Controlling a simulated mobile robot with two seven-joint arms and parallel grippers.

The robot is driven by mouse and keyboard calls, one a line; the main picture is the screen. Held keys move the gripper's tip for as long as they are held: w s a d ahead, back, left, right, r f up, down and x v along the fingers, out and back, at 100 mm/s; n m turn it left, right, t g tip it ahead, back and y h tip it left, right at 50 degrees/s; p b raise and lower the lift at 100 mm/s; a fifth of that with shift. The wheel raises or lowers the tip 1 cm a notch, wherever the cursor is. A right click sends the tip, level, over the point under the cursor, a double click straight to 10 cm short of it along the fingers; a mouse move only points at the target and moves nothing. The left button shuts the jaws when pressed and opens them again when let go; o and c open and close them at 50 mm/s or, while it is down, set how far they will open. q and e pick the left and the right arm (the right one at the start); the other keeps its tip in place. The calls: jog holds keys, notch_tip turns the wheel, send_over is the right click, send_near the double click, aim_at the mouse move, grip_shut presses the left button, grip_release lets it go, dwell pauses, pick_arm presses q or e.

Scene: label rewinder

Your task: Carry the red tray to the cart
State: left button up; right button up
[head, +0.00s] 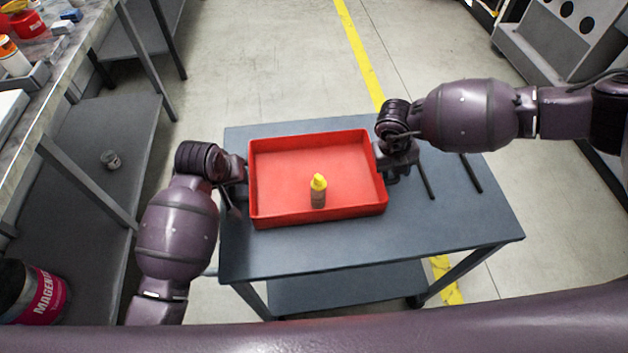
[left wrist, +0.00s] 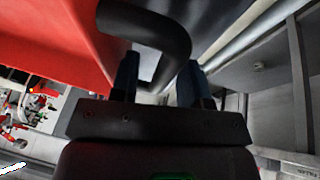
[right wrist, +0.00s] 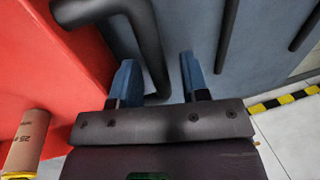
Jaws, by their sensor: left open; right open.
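The red tray (head: 290,147) is on the left part of the blue-grey cart top (head: 450,215); I cannot tell whether it touches the surface. A small brown bottle with a yellow cap (head: 318,192) stands upright inside it. My left gripper (head: 238,190) is at the tray's left side. In the left wrist view its blue fingers (left wrist: 158,80) are open on either side of the tray's black handle (left wrist: 182,38). My right gripper (head: 393,168) is at the right side. In the right wrist view its fingers (right wrist: 160,80) are open around the other black handle (right wrist: 146,35).
Two dark bars (head: 470,172) lie on the cart top to the right of the tray. A workbench (head: 85,40) with containers runs along the left, with a magenta drum (head: 45,295) on its lower shelf. A grey machine (head: 545,45) stands back right. Floor behind the cart is clear.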

pick_arm(q)
jog(key=shift+r, duration=0.15)
pick_arm(e)
jog(key=shift+r, duration=0.4)
pick_arm(q)
jog(key=v, duration=1.1)
jog(key=shift+r, duration=0.35)
pick_arm(e)
jog(key=v, duration=1.1)
pick_arm(q)
jog(key=shift+s, duration=0.15)
pick_arm(e)
jog(key=shift+a, duration=0.1)
